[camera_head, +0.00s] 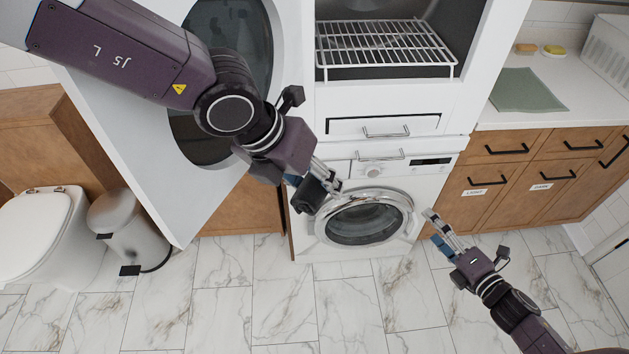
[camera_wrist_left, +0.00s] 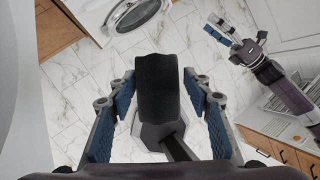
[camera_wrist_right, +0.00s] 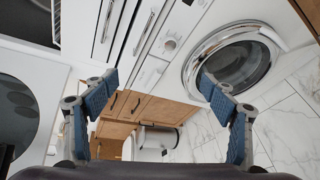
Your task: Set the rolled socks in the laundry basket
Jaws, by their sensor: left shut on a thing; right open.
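My left gripper (camera_head: 325,181) is shut on a dark, roughly cylindrical bundle, seemingly the rolled socks (camera_wrist_left: 158,90), which sits between the blue finger pads in the left wrist view. In the head view the bundle (camera_head: 309,196) is partly hidden by the gripper, above and in front of the washing machine. A white slotted container, possibly the laundry basket (camera_head: 609,55), stands on the counter at the top right, cut by the picture's edge. My right gripper (camera_head: 437,229) is open and empty, right of the washer door; its spread fingers also show in the right wrist view (camera_wrist_right: 158,93).
A large white door (camera_head: 125,125) stands open at the left. A wire rack (camera_head: 385,50) sits in the opening above the washing machine (camera_head: 368,220). A green cloth (camera_head: 528,90) lies on the counter (camera_head: 494,116). A bin (camera_head: 127,220) and toilet stand left. The marble floor is clear.

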